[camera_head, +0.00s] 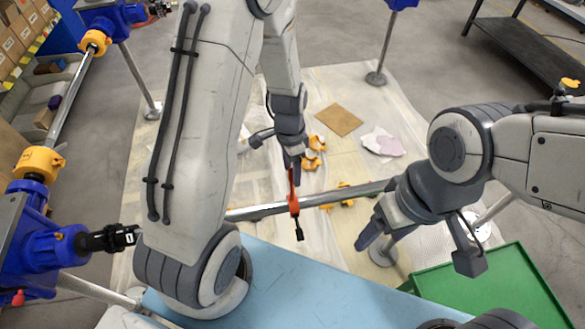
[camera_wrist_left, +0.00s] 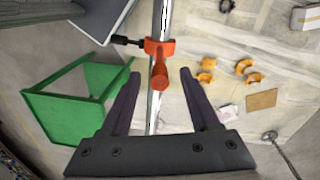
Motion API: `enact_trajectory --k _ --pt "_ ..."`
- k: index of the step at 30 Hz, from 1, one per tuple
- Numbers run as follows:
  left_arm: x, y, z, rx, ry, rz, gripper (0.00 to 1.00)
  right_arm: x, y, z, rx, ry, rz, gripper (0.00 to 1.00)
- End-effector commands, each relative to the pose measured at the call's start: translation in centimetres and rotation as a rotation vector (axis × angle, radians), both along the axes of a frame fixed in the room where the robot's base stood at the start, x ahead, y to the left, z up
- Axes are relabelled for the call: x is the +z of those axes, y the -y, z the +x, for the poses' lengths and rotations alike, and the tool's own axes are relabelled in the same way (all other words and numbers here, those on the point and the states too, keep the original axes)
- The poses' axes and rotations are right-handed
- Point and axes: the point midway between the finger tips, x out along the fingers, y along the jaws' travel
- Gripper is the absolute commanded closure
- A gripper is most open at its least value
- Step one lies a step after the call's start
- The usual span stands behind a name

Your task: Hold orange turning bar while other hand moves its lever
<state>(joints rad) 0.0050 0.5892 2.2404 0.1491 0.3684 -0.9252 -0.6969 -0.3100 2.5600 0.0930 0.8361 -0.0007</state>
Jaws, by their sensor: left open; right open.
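The orange turning bar (camera_head: 293,197) is a short orange piece on a clamp around a long metal tube. A thin black lever (camera_head: 299,232) sticks out of its near side. In the left wrist view the orange bar (camera_wrist_left: 158,73) points toward the camera, with the black lever (camera_wrist_left: 125,40) to its left. My left gripper (camera_head: 291,163) is open just above the orange piece. In its wrist view its fingers (camera_wrist_left: 160,76) stand on either side of the bar, apart from it. My right gripper (camera_head: 415,254) is open and empty to the right, near the tube.
The metal tube (camera_head: 330,198) runs across the middle. A blue table (camera_head: 300,290) and green table (camera_head: 490,290) stand at the front. Yellow clamps (camera_head: 313,152) and a brown sheet (camera_head: 339,120) lie on the floor covering. Another tube with blue heads (camera_head: 30,245) stands left.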

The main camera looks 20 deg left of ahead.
Motion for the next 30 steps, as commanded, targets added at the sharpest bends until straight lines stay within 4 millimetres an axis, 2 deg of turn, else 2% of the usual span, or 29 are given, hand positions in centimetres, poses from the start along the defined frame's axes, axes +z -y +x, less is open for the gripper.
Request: enact_trajectory --k 8,9,11,13,14,30 --pt "-0.24 0.01 -0.05 0.0 -0.001 0.0 0.38 0.02 0.0 0.0 0.0 0.0 0.0 0.3" --pt "-0.23 0.01 -0.05 0.0 -0.001 0.0 0.46 0.02 0.0 0.0 0.0 0.0 0.0 0.3" --pt "-0.23 0.02 -0.05 0.0 -0.001 0.001 0.69 0.02 0.0 0.0 0.0 0.0 0.0 0.3" --pt "-0.22 0.02 -0.05 0.0 -0.001 0.001 0.95 0.02 0.0 0.0 0.0 0.0 0.0 0.3" --pt "-0.21 0.03 -0.04 0.0 -0.001 0.001 1.0 0.02 0.0 0.0 0.0 0.0 0.0 0.3" --pt "-0.17 0.03 0.01 0.0 0.001 0.001 1.0 0.03 0.0 0.0 0.0 0.0 0.0 0.3"
